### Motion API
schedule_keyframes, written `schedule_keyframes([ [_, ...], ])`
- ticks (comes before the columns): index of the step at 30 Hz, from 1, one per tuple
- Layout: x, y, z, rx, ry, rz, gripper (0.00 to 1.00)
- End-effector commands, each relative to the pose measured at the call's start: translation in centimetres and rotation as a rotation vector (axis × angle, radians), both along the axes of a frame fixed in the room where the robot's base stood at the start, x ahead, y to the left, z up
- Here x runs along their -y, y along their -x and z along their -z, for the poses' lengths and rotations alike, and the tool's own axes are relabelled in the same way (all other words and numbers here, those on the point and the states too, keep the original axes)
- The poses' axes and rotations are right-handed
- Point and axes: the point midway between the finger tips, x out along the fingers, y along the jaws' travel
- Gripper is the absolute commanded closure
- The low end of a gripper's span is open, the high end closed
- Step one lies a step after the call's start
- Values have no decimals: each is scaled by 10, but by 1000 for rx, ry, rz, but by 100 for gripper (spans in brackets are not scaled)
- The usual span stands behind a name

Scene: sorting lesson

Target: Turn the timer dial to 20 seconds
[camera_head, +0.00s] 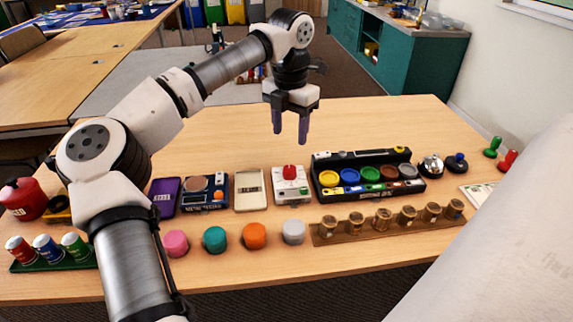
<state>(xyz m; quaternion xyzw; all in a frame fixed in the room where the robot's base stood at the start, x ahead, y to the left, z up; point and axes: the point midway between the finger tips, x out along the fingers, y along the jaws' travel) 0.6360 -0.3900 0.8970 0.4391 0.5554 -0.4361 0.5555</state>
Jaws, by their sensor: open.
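The timer looks to be the small white box (291,191) with a red dial (290,172) on it, near the middle of the table. The dial's markings and setting are too small to read. My gripper (290,128) points down over the table, higher than and behind the timer in the picture. It is open and empty, its two dark fingers apart, and it does not touch the timer.
A black tray with coloured cups (366,177) stands just right of the timer, and a shallow cream tray (250,190) just left. Coloured round blocks (254,236) and a wooden rack of small jars (330,233) stand in front. The table behind the timer (380,120) is clear.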

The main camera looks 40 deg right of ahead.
Motion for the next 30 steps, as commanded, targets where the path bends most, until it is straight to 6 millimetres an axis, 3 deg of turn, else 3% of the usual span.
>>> schedule_keyframes([
  [6, 0, 1, 50, -4, 1, 1, 48],
  [15, 0, 1, 95, -4, 2, 1, 48],
  [27, 0, 1, 103, -2, 4, 1, 48],
  [30, 0, 1, 103, -2, 4, 1, 58],
])
